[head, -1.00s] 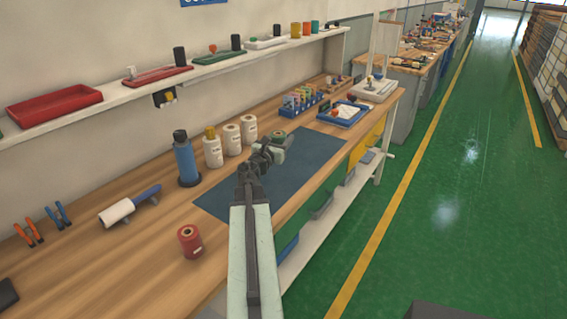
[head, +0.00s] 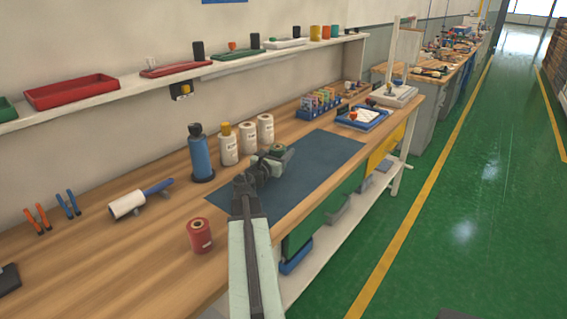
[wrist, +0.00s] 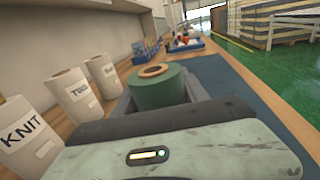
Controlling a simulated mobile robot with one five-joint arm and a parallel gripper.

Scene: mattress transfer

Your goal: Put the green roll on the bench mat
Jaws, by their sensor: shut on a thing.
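The green roll (wrist: 160,88) stands upright between the jaws of my gripper (head: 275,155), and its brown core shows on top in the wrist view. My gripper is shut on the roll. In the head view the green roll (head: 278,149) is small and partly hidden by the gripper. The dark blue bench mat (head: 320,165) lies flat on the wooden bench, and the gripper with the roll is over its area. I cannot tell whether the roll's underside touches the mat, as the gripper hides it.
White labelled rolls (head: 247,137) and a blue bottle (head: 201,155) stand behind the mat. A red roll (head: 199,235) stands on the bench to the left front. A blue tray (head: 361,117) lies beyond the mat's far end. The mat's right part is clear.

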